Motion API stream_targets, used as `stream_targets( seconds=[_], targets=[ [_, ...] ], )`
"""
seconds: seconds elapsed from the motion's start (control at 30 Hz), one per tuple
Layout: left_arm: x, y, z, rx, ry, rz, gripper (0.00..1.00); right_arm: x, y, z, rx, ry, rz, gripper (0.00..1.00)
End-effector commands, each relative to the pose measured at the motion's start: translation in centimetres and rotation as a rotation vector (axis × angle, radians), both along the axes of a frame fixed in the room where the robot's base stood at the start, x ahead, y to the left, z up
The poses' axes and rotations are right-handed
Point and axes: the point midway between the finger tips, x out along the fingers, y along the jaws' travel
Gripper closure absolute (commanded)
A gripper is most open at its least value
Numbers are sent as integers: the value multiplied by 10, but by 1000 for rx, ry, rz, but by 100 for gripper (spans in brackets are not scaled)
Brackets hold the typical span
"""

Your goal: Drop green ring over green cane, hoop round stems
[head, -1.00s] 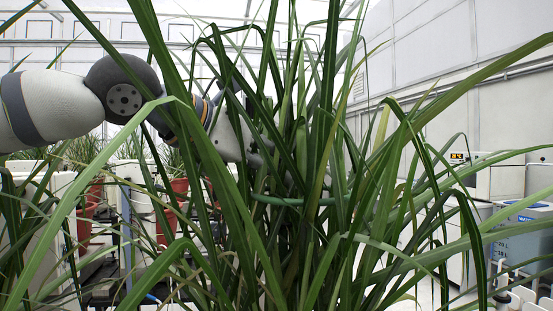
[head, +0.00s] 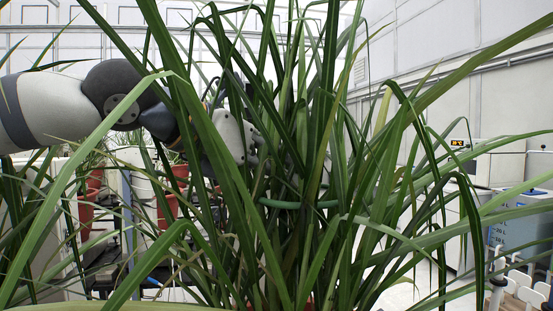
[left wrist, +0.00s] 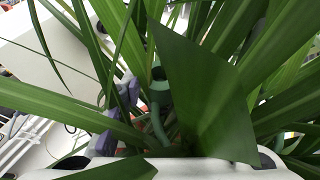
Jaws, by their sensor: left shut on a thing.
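The green cane (head: 262,235) is a tall clump of long, arching leaves filling the middle of the head view. The green ring (head: 285,204) shows as a thin, nearly level arc across the clump at mid-height, with leaves crossing in front of it. Its far side is hidden, so I cannot tell whether it encloses all the stems. My left gripper (head: 250,152) reaches in from the left among the leaves, its fingertips mostly covered. It is shut on the ring's green grip piece, which shows in the left wrist view (left wrist: 160,82) behind a broad leaf. My right gripper is not in view.
Red pots (head: 172,190) with other plants stand behind at the left. At the right are a white cabinet with a small display (head: 458,143) and a blue-grey container (head: 522,220). Leaves crowd the space around my left arm.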

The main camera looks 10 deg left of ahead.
Motion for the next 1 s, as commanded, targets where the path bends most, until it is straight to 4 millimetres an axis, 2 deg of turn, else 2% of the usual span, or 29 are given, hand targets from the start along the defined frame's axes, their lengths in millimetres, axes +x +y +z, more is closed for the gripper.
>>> stream_targets(
  seconds=[0.63, 0.67, 0.73, 1.0],
  targets=[
    [0, 0, -26, 1, 1, 0, 88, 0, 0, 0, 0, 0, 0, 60],
    [0, 0, -25, 1, 1, 0, 66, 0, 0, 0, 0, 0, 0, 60],
    [0, 0, -25, 1, 1, 0, 50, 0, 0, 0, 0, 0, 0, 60],
    [0, 0, -25, 1, 1, 1, 50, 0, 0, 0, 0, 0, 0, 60]
  ],
)
